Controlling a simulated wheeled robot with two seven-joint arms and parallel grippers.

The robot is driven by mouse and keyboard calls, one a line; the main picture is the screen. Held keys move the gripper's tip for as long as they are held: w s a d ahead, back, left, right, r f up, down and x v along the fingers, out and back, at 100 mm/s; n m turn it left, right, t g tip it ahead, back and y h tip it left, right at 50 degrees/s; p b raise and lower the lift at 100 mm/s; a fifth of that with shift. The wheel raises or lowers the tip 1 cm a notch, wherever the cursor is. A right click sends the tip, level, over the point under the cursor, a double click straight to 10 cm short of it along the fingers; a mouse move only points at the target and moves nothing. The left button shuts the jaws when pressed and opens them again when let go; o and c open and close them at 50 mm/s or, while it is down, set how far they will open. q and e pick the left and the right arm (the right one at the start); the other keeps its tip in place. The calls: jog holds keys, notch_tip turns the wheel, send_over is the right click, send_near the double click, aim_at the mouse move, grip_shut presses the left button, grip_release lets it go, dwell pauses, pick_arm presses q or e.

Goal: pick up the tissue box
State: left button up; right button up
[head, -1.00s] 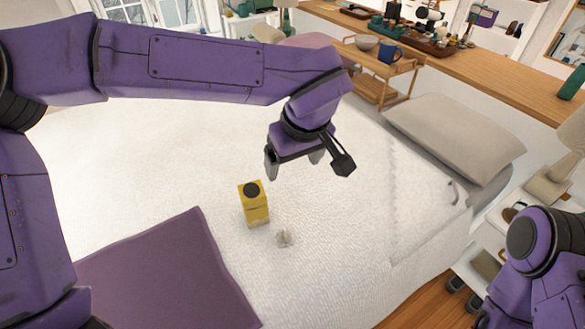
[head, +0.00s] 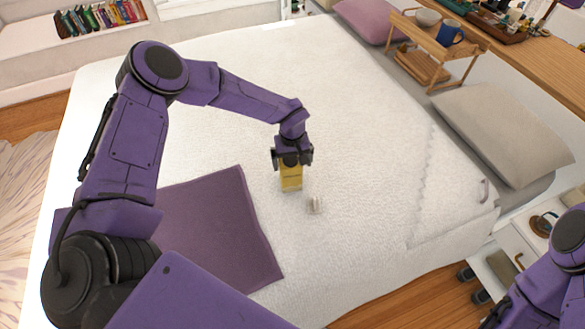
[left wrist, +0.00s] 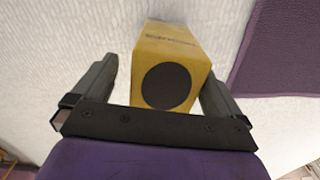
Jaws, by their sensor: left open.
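The tissue box (head: 291,180) is a yellow box standing on the white bed. Its upper part is hidden behind my left gripper in the head view. In the left wrist view the yellow tissue box (left wrist: 178,50) shows a dark round patch on its near face. My left gripper (head: 292,160) is right over the box. In the left wrist view its fingers (left wrist: 160,85) are open, one on each side of the box. A gap shows at the left finger; the right finger is very close to the box.
A purple blanket (head: 215,230) lies to the left. A wooden tray stand (head: 425,65) and a grey pillow (head: 500,130) are at the right. The bed (head: 350,110) behind the box is clear.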

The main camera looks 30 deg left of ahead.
pick_arm(q)
jog(key=f+p, duration=0.1)
jog(key=f, duration=0.3)
jog(key=shift+a, duration=0.2)
jog(key=c, duration=1.2)
